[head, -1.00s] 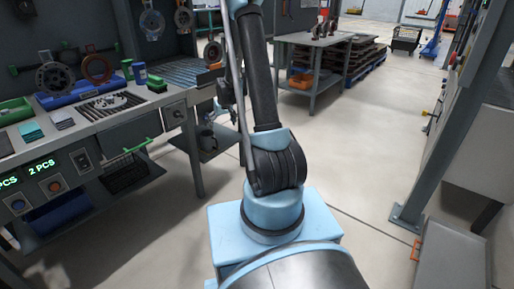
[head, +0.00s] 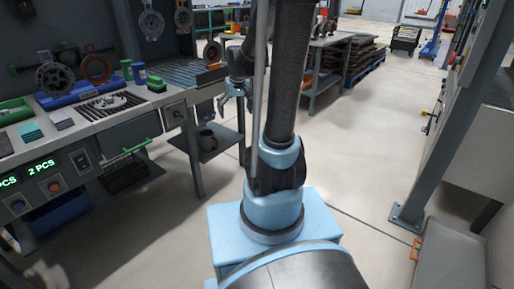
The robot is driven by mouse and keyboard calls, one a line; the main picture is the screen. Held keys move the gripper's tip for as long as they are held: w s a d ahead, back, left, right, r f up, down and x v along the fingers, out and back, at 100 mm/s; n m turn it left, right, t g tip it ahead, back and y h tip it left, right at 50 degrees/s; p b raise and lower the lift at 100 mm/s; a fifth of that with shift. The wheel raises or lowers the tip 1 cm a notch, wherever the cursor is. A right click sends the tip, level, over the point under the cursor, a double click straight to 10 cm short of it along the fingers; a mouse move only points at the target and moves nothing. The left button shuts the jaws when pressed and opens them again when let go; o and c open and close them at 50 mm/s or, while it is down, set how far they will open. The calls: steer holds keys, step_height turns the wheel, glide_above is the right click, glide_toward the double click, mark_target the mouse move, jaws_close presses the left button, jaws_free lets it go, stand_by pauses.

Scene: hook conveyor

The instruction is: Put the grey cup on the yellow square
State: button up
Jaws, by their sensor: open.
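A dark grey cup (head: 207,139) stands on the lower shelf at the right end of the workbench. My gripper (head: 235,104) is in front of the bench's right end, above and to the right of the cup in the picture. Its light blue fingers are spread and point downward, with nothing seen between them. The gripper and cup look apart. My arm hides part of the area behind it. I cannot make out a yellow square in this view.
The workbench (head: 128,118) on the left carries trays, tools and a green-and-blue pair of containers (head: 138,72). A second table (head: 325,42) stands at the back. A grey post (head: 440,130) rises on the right. The floor between is clear.

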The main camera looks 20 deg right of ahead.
steer(key=s+d+f, duration=0.1)
steer(key=s, duration=1.1)
steer(key=s+d+f+m+g, duration=0.1)
steer(key=s+d, duration=0.1)
steer(key=s, duration=1.1)
steer(key=shift+s+f+h, duration=0.2)
steer(key=shift+f+h, duration=0.1)
